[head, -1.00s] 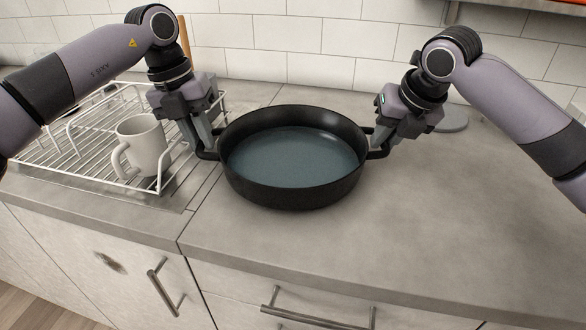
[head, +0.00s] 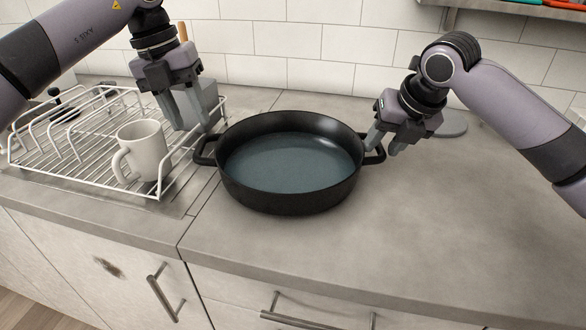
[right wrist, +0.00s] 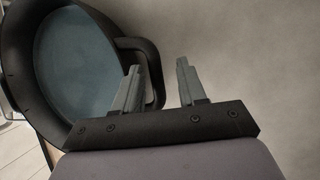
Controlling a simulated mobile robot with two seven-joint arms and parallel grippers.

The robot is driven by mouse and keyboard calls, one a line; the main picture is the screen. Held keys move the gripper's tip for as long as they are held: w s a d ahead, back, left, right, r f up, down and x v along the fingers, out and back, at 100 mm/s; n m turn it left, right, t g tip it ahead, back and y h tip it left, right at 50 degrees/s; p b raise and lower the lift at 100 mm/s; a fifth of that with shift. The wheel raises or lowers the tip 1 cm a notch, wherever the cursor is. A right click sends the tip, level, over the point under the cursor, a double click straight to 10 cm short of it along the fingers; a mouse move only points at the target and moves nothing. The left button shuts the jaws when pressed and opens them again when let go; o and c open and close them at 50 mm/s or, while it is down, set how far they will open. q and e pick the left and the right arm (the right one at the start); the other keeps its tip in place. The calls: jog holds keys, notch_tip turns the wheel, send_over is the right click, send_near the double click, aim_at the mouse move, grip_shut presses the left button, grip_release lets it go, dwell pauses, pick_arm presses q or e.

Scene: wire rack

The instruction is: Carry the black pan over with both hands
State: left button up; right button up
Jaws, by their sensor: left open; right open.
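The black pan (head: 290,190) with a dark blue-grey inside stands on the counter, right of the wire rack. It has a loop handle on each side. My left gripper (head: 194,122) is open and empty, above and just behind the pan's left handle (head: 203,152). My right gripper (head: 383,146) is open at the pan's right handle (head: 375,155). In the right wrist view the open fingers (right wrist: 158,85) show beside the pan's handle (right wrist: 153,75), with one finger overlapping the handle's loop; whether they touch is unclear.
A white wire rack (head: 75,164) holding a white mug (head: 145,150) stands left of the pan. A grey round object (head: 452,122) lies behind my right gripper. The counter (head: 450,220) right of the pan is clear. A tiled wall (head: 310,65) closes the back.

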pick_arm(q)
jog(key=shift+a+r, duration=0.25)
jog(key=shift+r, duration=0.65)
pick_arm(e)
jog(key=v, duration=1.2)
